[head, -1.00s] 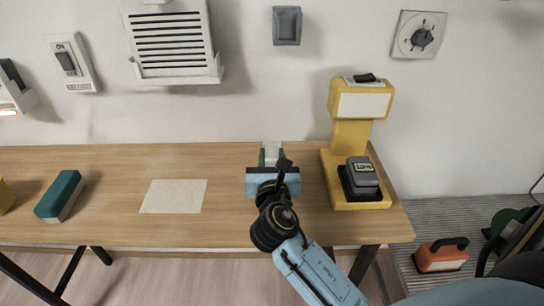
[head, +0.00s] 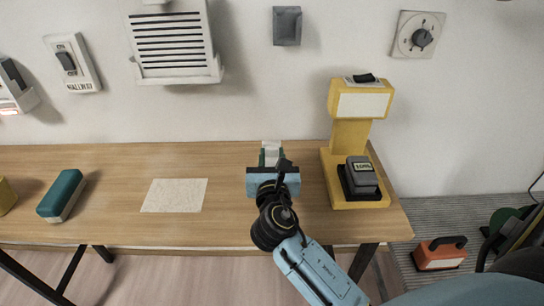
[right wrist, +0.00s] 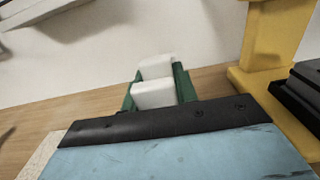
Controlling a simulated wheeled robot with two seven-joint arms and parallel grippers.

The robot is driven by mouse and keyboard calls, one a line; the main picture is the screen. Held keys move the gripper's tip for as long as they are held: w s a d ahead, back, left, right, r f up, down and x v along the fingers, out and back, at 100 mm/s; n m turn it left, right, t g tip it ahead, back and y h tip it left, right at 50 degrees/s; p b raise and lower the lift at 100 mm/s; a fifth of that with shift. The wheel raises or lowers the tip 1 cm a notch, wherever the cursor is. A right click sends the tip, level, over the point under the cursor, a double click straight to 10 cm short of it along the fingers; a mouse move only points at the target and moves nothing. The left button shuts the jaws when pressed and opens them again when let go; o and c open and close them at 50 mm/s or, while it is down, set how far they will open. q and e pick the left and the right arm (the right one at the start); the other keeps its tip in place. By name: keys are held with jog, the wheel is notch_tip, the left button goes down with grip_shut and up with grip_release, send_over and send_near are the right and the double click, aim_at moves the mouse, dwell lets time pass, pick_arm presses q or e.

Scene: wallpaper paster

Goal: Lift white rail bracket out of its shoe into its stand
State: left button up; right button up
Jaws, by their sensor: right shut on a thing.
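The white rail bracket (head: 271,146) shows as a small pale piece near the back of the table, just beyond my right gripper (head: 272,158). In the right wrist view it appears as white blocks (right wrist: 154,94) between two dark green upright pieces (right wrist: 183,84). My right gripper is shut on the white piece; its blue and black body hides the lower part and the contact with the table. I cannot tell whether the piece is seated or raised, nor make out its shoe or stand separately. My left gripper is out of view.
A yellow post-like device (head: 350,137) with a grey block (head: 361,172) on its base stands close to the right. A pale sheet (head: 174,195) and a teal-and-white block (head: 61,195) lie to the left. The wooden table (head: 120,165) is clear between them; the wall is behind.

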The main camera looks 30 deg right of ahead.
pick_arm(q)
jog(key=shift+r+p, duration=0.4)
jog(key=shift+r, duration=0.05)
